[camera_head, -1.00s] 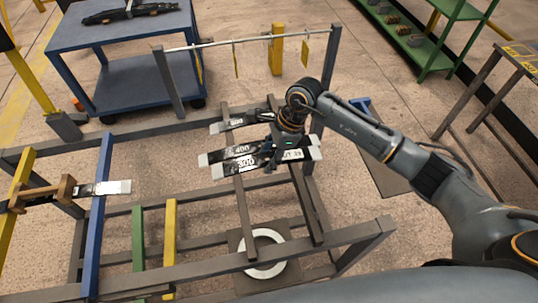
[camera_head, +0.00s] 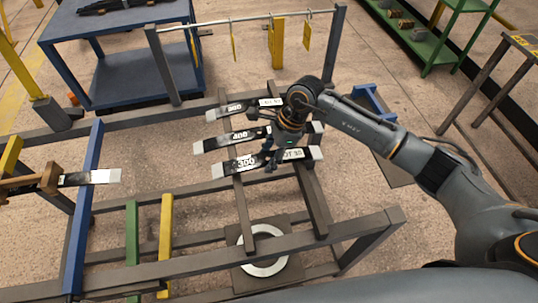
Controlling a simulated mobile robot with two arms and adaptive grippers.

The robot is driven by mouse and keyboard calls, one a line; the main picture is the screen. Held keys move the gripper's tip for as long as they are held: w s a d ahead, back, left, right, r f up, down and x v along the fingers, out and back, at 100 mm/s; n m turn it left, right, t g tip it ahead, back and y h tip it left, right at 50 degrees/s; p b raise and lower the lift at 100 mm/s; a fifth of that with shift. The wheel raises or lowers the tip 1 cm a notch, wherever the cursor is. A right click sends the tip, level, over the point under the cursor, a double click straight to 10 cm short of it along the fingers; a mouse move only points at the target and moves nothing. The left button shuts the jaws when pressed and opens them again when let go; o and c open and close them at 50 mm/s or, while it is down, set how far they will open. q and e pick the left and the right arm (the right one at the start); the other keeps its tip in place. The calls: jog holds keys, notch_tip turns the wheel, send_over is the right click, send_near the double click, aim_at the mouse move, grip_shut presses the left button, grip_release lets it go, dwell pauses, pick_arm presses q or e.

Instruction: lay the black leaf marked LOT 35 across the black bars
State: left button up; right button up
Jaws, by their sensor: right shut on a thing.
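The black leaf (camera_head: 230,167) has pale ends, a large 300 and a label that seems to read LOT 35, partly hidden by the fingers. My right gripper (camera_head: 272,164) is shut on its middle from above. The leaf lies crosswise over the two black bars (camera_head: 245,212) (camera_head: 312,200), on their near side of two other leaves. I cannot tell whether it touches the bars. A leaf marked 400 (camera_head: 215,144) lies behind it, and another marked leaf (camera_head: 234,109) lies farther back; both span the bars. My left gripper is not in view.
A blue bar (camera_head: 83,210), a green bar (camera_head: 132,245) and a yellow bar (camera_head: 165,240) cross the frame at left. Another leaf with a pale end (camera_head: 105,177) sits at far left by wooden blocks (camera_head: 48,178). A rail with yellow tags (camera_head: 235,42) stands behind.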

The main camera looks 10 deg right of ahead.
jog(key=shift+f+b, duration=1)
jog(key=shift+f, duration=0.1)
dwell(0.5)
jog(key=o, duration=1.4)
jog(key=v, duration=1.2)
